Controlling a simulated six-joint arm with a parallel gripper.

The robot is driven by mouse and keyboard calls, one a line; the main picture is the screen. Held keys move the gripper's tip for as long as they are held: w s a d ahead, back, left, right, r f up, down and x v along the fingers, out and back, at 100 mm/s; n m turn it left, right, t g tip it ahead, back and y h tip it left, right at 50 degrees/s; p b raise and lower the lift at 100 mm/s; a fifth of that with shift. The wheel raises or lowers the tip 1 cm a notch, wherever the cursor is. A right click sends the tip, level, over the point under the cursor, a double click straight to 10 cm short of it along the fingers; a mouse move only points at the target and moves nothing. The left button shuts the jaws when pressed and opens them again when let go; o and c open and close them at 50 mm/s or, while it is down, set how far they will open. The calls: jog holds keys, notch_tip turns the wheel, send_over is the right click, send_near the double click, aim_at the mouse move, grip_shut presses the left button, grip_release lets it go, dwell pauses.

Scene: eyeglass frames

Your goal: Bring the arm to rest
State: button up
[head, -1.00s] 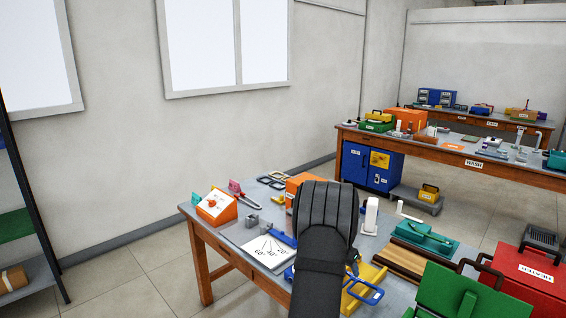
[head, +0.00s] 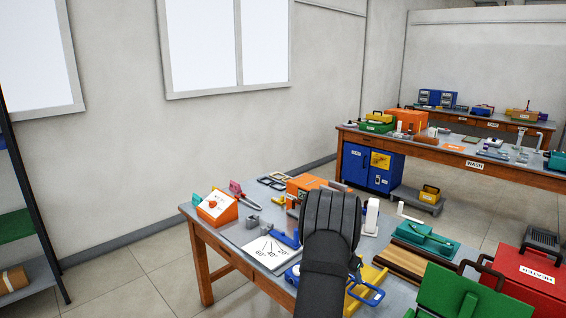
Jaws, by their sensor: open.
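My black arm (head: 327,235) reaches up from the bottom edge over the near workbench (head: 228,240), right of its middle. My gripper is hidden behind the arm, so its fingers do not show. Dark outlined shapes like eyeglass frames (head: 272,182) lie at the bench's far edge. A blue loop-shaped piece (head: 366,294), which may be a frame, is at a yellow holder (head: 372,274) just right of the arm. Whether they touch is unclear.
A white angle card (head: 268,252) lies left of the arm, with an orange sloped box (head: 217,207) beyond it. A white upright post (head: 371,215), a teal tray (head: 425,240), a green box (head: 462,292) and a red case (head: 515,278) stand to the right.

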jog(key=v, duration=1.7)
jog(key=x, duration=1.8)
notch_tip(320, 180, up, 8)
jog(key=s+a+f+n, duration=0.1)
jog(key=s+a+n, duration=0.1)
jog(key=a, duration=0.4)
jog(key=s+a+f+n+t+y, duration=0.1)
jog(key=s+a+f+n, duration=0.1)
jog(key=a, duration=0.5)
jog(key=shift+s+n, duration=0.25)
jog(key=shift+n, duration=0.05)
